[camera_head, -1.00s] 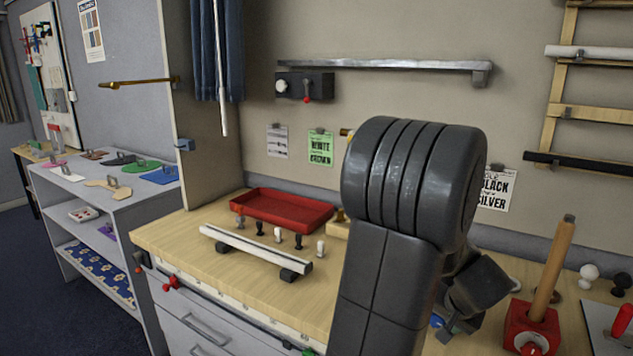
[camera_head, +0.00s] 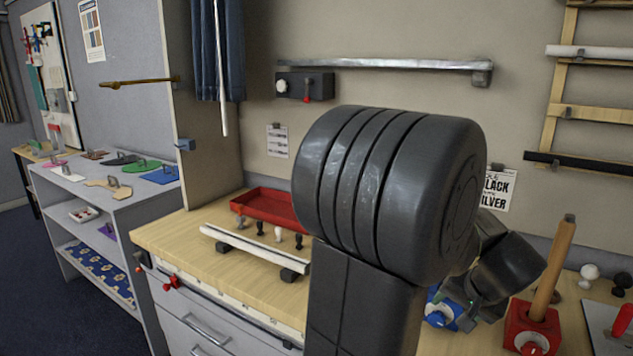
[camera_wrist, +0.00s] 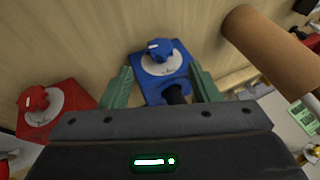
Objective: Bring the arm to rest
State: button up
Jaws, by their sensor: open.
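My arm stands in the middle of the camera_head view, its large dark elbow raised in front of the bench and wall. The wrist hangs behind it at lower right, and the fingers are hard to make out there. In the camera_wrist view my gripper (camera_wrist: 162,82) has its two green fingers spread apart. A blue block with a white dial and blue knob (camera_wrist: 160,68) shows between and beyond them; I see nothing held. The blue block (camera_head: 440,312) also shows in the camera_head view, partly behind my arm.
A red block with a knob (camera_head: 532,328) and a tilted wooden rod (camera_head: 553,268) stand close right of my wrist. A red tray (camera_head: 268,206), a pale rail (camera_head: 250,247) and small pegs lie left. A metal bar (camera_head: 390,65) crosses the wall above.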

jog(key=v, duration=0.6)
jog(key=x, duration=1.4)
jog(key=shift+a, duration=0.1)
jog(key=shift+r+g+h+p, duration=0.2)
jog(key=shift+g+h+p, duration=0.2)
jog(key=shift+p, duration=0.8)
jog(key=shift+a+h+p, duration=0.1)
jog(key=shift+h+p, duration=0.2)
jog(key=shift+p, duration=0.45)
jog(key=shift+f+n+g+h, duration=0.3)
jog(key=shift+n+g+h, duration=0.1)
jog(key=shift+g+h, duration=0.1)
jog(key=shift+w+a+f+g+h+b, duration=0.1)
jog(key=shift+g+h+b, duration=0.2)
jog(key=shift+h+b, duration=0.15)
jog(key=shift+h+b, duration=0.25)
jog(key=shift+b, duration=0.2)
